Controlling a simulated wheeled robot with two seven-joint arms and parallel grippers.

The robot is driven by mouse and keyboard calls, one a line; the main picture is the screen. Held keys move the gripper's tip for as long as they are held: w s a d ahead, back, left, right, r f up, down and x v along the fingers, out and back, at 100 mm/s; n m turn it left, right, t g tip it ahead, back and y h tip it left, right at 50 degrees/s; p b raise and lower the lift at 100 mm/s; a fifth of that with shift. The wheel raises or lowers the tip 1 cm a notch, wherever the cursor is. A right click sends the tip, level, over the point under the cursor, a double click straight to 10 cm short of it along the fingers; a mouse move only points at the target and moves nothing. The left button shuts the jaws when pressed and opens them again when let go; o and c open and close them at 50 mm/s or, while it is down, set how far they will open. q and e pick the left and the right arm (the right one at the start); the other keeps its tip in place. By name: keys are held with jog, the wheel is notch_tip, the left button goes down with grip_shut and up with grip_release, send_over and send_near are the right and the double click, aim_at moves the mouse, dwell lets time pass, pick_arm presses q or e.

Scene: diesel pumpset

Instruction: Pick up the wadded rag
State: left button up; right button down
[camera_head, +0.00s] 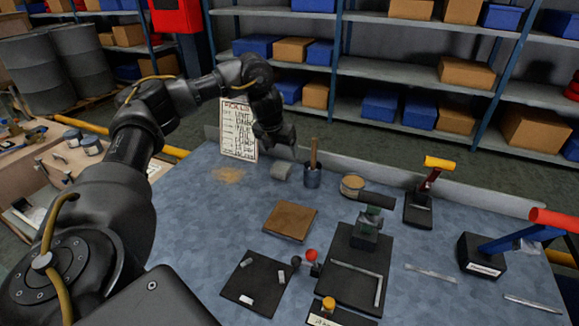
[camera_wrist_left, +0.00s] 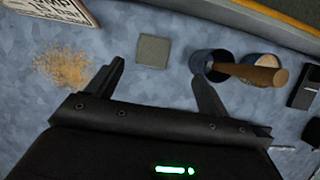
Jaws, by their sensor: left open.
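No crumpled cloth stands out. A small grey block-like piece (camera_head: 282,171) lies on the blue-grey bench top, left of a dark cup, and may be the wadded rag; I cannot tell for sure. In the left wrist view the grey piece (camera_wrist_left: 153,51) looks square and flat-topped, ahead of and between the fingertips. My left gripper (camera_head: 276,138) hangs above and behind it in the head view. In the wrist view the gripper (camera_wrist_left: 156,72) has its fingers spread, with nothing between them. My right gripper is not in view.
A dark cup (camera_head: 312,177) with a wooden handle stands close to the right, beside a round tin (camera_head: 352,186). A pick-list card (camera_head: 239,130) and a tan crumb patch (camera_head: 228,175) are to the left. A brown square (camera_head: 290,220) lies nearer; tools fill the right side.

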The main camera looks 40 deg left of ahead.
aim_at(281, 166)
pick_arm(q)
jog(key=x, duration=0.2)
jog(key=b+x, duration=0.1)
jog(key=x, duration=0.2)
jog(key=shift+s+a+f, duration=0.15)
jog(key=shift+s+a, duration=0.05)
jog(key=shift+a, duration=0.05)
jog(key=shift+f, duration=0.1)
jog(key=x, duration=0.4)
jog(key=shift+a+f, duration=0.3)
jog(key=shift+f, duration=0.25)
jog(key=c, duration=1)
jog(key=shift+c, duration=0.3)
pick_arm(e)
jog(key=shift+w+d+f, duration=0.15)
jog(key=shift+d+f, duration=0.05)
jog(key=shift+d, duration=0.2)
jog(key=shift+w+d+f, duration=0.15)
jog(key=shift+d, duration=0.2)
